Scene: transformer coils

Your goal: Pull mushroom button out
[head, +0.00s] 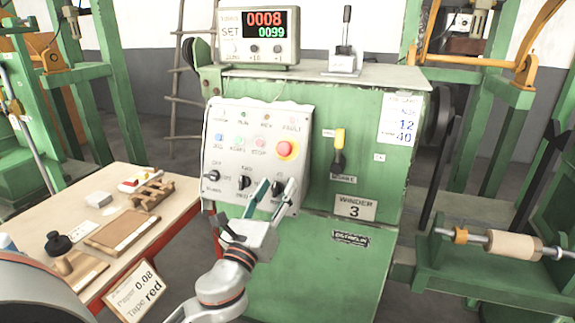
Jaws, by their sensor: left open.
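The red mushroom button (287,149) on its yellow base sits at the right side of the white control panel (219,143), on the front of the green winder cabinet. I cannot tell from this view whether it is pressed in or out. My left gripper (275,189) is open and empty. Its fingers point up in front of the lower right of the panel, below the mushroom button and apart from it. The fingers partly cover the rotary switches there. My right gripper is not in view.
A counter display (257,36) and a lever box (344,62) stand on top. A table (190,191) with blocks and a sign (138,290) is at left. A spool (513,246) is at right.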

